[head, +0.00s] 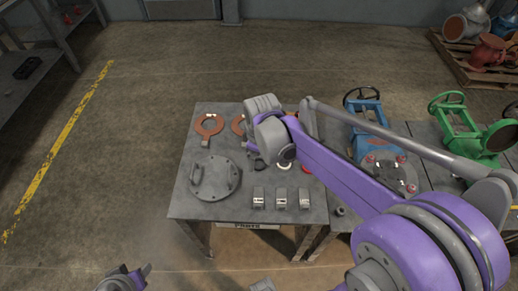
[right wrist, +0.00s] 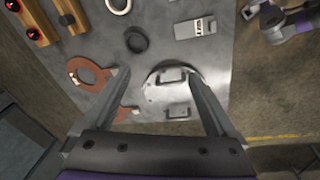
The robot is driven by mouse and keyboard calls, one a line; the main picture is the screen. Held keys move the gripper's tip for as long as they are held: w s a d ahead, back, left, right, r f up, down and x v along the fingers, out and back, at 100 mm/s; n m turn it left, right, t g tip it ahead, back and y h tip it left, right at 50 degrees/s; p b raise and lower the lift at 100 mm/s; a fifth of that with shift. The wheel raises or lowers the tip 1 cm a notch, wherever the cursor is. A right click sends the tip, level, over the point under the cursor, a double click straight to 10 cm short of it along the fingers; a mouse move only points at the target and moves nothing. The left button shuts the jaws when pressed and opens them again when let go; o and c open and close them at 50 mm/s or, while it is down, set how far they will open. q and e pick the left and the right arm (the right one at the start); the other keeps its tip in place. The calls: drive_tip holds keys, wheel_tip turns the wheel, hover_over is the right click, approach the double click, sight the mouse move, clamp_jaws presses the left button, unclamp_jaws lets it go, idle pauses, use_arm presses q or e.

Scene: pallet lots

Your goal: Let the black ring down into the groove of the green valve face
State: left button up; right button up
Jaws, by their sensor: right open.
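The black ring (right wrist: 137,40) lies flat on the grey table, between a brown-red ring and a labelled block in the right wrist view. In the head view it is partly hidden by my right arm (head: 258,163). My right gripper (right wrist: 158,74) is open and empty above the table, its fingers apart over the round lid and short of the black ring. In the head view it points down over the table (head: 284,154). The green valve (head: 480,130) stands at the far right; its groove cannot be made out. My left gripper (head: 138,276) is low at the bottom edge, its jaws unclear.
A round metal lid with handles (head: 215,178), brown-red rings (head: 208,126), a white ring (right wrist: 118,4) and labelled blocks (head: 281,198) share the table. A blue valve (head: 376,140) stands between table and green valve. A pallet (head: 470,70) is at the back right. Floor at left is clear.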

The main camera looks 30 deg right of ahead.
sight(259, 166)
drive_tip(key=shift+w+d+f+n+g+b, duration=0.3)
drive_tip(key=shift+w+d+f+n+b, duration=0.65)
drive_tip(key=shift+f, duration=1.6)
drive_tip(key=shift+w+d+f+n+g+b, duration=0.4)
drive_tip(key=shift+w+f+b, duration=0.8)
drive_tip(key=shift+f, duration=1.4)
drive_tip(key=shift+w+d+f+n+g+b, duration=0.2)
drive_tip(key=shift+w+d+f+n+b, duration=0.8)
drive_tip(key=shift+f, duration=1.55)
drive_tip(key=shift+w+a+m, duration=0.1)
drive_tip(key=shift+m, duration=0.15)
drive_tip(key=c, duration=1.4)
drive_tip(key=shift+o, duration=0.2)
drive_tip(key=shift+r+p, duration=1.55)
drive_tip(key=shift+r, duration=1)
